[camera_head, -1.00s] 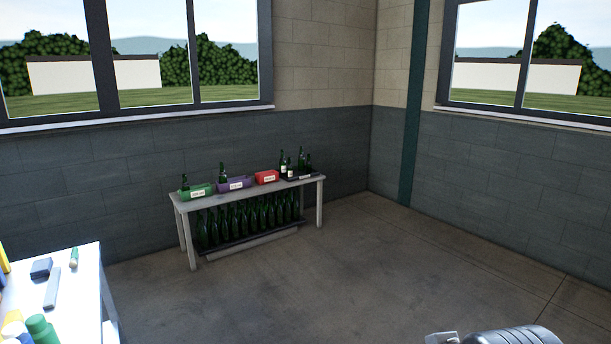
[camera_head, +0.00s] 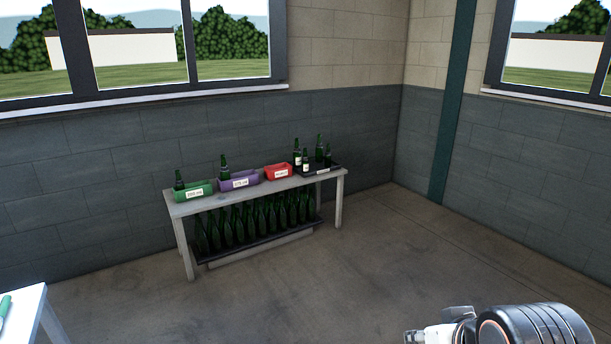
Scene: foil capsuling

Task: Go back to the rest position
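Part of my arm shows at the lower right of the head view, with a dark ribbed cylinder and a pale metal part. My gripper's fingers cannot be made out there. A grey table (camera_head: 260,197) stands against the far wall. On it are a green bin (camera_head: 193,192) with a bottle, a purple bin (camera_head: 239,181) with a bottle, and a red bin (camera_head: 279,172). A dark tray (camera_head: 318,171) at the table's right end holds several green bottles. A lower shelf (camera_head: 215,259) holds a row of dark green bottles.
The corner of a white table (camera_head: 22,310) shows at the lower left, with a green-capped item (camera_head: 5,306) on it. The concrete floor (camera_head: 400,255) between the tables and the right wall is clear. Windows line both walls.

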